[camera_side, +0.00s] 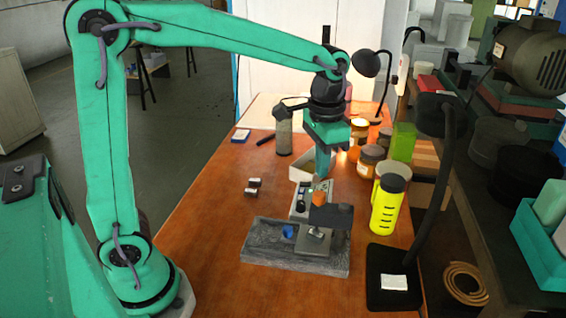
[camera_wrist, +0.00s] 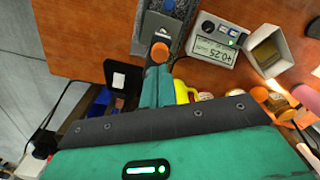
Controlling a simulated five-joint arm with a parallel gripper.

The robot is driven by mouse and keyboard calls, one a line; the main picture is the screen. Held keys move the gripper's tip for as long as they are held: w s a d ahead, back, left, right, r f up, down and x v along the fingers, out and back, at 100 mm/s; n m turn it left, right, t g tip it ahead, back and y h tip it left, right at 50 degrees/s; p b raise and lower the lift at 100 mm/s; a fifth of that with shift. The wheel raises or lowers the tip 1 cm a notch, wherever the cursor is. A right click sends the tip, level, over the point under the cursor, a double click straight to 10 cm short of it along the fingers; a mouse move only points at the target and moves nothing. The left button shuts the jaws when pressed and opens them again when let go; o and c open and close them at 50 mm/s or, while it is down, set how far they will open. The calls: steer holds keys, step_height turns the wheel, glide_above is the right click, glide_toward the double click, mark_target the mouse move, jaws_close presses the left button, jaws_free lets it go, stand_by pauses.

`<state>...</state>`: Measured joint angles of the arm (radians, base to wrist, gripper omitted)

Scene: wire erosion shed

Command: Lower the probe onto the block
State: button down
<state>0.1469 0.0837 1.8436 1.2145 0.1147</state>
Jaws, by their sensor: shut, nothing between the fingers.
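A grey stone base (camera_side: 270,243) stands on the orange-brown table and carries a dark stand (camera_side: 335,215) with an overhanging arm. An orange knob (camera_side: 319,198) sits on top of it; the knob also shows in the wrist view (camera_wrist: 160,52). Below the arm is a flat grey metal piece (camera_side: 313,241), perhaps the block. The probe tip is not clearly visible. My gripper (camera_side: 321,178) is shut and empty, pointing down just above the knob. In the wrist view, my fingers (camera_wrist: 157,72) end close to the knob; contact cannot be told.
A small blue item (camera_side: 288,231) lies on the base. A yellow bottle (camera_side: 387,205), jars (camera_side: 368,160) and a black lamp (camera_side: 395,285) stand to the right. The table's left side is mostly clear.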

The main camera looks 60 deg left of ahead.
steer(key=shift+r, duration=1.9)
steer(key=shift+s+a, duration=0.1)
steer(key=s+a+f+n+t, duration=0.1)
steer(key=s+a+t, duration=0.1)
steer(key=s, duration=0.5)
steer(key=s+a+f+n+t, duration=0.1)
steer(key=s+a+n+t, duration=0.1)
steer(key=s, duration=0.6)
steer(key=shift+s+a+f+t, duration=0.15)
steer(key=shift+s+a+t, duration=0.15)
steer(key=shift+a+t, duration=0.5)
